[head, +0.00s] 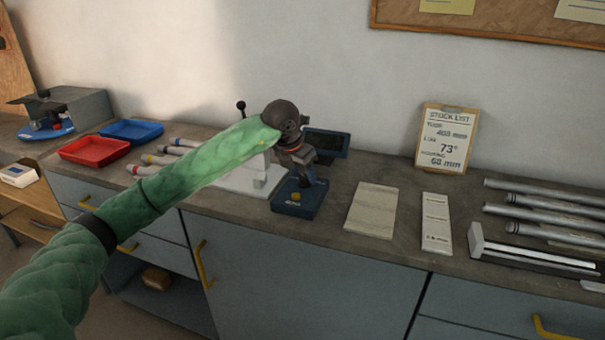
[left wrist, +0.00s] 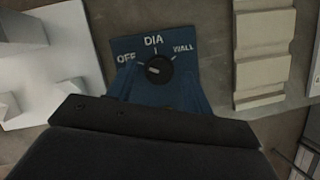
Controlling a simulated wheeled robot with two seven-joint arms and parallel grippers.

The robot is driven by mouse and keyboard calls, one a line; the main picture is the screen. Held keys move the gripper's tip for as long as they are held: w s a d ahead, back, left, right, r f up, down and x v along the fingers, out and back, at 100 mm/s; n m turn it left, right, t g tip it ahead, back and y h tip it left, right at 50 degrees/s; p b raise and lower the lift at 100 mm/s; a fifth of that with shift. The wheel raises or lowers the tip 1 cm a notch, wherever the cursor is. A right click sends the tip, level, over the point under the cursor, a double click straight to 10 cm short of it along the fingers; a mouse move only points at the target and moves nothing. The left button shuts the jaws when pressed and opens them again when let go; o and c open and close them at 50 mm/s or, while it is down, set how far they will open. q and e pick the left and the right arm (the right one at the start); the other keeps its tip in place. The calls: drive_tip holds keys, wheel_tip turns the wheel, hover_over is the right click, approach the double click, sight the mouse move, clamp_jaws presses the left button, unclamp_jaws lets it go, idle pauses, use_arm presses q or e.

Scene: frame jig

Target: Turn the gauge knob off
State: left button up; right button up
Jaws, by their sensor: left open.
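The gauge is a blue device (head: 298,203) on the bench, with a dark display (head: 328,142) behind it. In the left wrist view its blue panel (left wrist: 188,37) carries the labels OFF, DIA and WALL around a black round knob (left wrist: 159,69). A pale mark on the knob lies on its left side; I cannot tell exactly which label it points at. My left gripper (head: 307,178) is open, pointing down just over the gauge. In the head view it hides part of the gauge. Whether its fingers touch the knob is unclear. My right gripper is not in view.
A white stand (head: 243,182) is left of the gauge. A beige block (head: 372,210) and a pale strip (head: 437,222) lie to its right, then several metal tubes (head: 540,200). Red (head: 93,151) and blue (head: 132,131) trays sit at left. A stock list (head: 447,137) leans on the wall.

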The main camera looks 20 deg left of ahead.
use_arm(q)
drive_tip(key=b+v, duration=0.1)
drive_tip(key=v, duration=0.6)
drive_tip(key=shift+r, duration=0.15)
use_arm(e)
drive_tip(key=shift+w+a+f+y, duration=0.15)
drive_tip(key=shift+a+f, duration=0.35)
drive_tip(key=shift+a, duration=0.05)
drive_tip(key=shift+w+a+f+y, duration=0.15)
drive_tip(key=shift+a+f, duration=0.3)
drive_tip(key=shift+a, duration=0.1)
